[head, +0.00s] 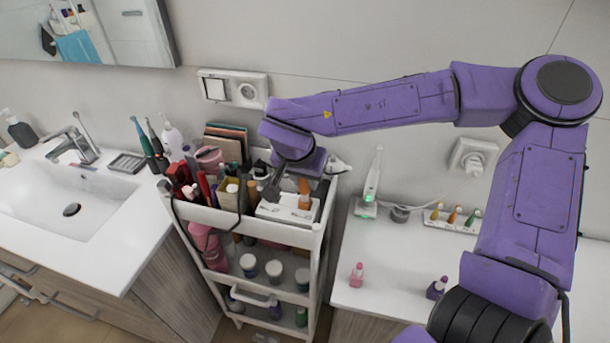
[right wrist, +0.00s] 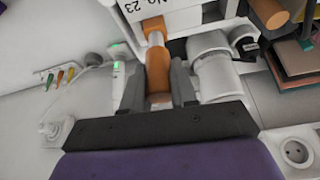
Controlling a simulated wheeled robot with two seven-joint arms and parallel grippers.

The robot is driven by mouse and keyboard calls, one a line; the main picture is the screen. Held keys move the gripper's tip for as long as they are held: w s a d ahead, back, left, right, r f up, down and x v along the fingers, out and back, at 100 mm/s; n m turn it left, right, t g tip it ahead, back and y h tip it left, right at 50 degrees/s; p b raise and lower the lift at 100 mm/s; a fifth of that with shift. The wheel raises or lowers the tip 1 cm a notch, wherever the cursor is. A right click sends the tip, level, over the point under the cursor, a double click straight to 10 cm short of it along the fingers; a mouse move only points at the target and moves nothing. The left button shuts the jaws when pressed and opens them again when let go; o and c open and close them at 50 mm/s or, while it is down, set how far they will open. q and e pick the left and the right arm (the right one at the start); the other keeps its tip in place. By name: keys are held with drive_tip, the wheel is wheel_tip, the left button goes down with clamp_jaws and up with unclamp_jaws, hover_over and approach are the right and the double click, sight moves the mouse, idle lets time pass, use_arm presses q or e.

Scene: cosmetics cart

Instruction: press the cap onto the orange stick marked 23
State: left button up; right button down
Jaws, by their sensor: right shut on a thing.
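The orange stick (right wrist: 153,27) stands at the white holder (head: 286,212) in the cart's top tray. The label "No 23" shows on the holder beside it in the right wrist view. My right gripper (right wrist: 158,88) is shut on an orange cap (right wrist: 158,70), one finger on each side. The cap is in line with the stick, with a pale collar between the two orange parts. I cannot tell whether the cap is fully seated. In the head view my right gripper (head: 287,182) reaches down over the holder, beside the orange piece (head: 304,194). My left gripper is out of view.
A white capped cylinder (right wrist: 215,72) stands close beside the held cap. Several bottles and boxes crowd the cart's top tray (head: 277,233). The counter at right holds a pink bottle (head: 357,275), a purple bottle (head: 437,288) and a rack of small brushes (head: 452,219).

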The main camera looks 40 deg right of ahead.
drive_tip(key=shift+f, duration=1.3)
idle(0.8)
drive_tip(key=shift+c, duration=1.6)
unclamp_jaws()
wheel_tip(320, 180, up, 3)
drive_tip(key=p, duration=0.4)
drive_tip(key=shift+r, duration=2.55)
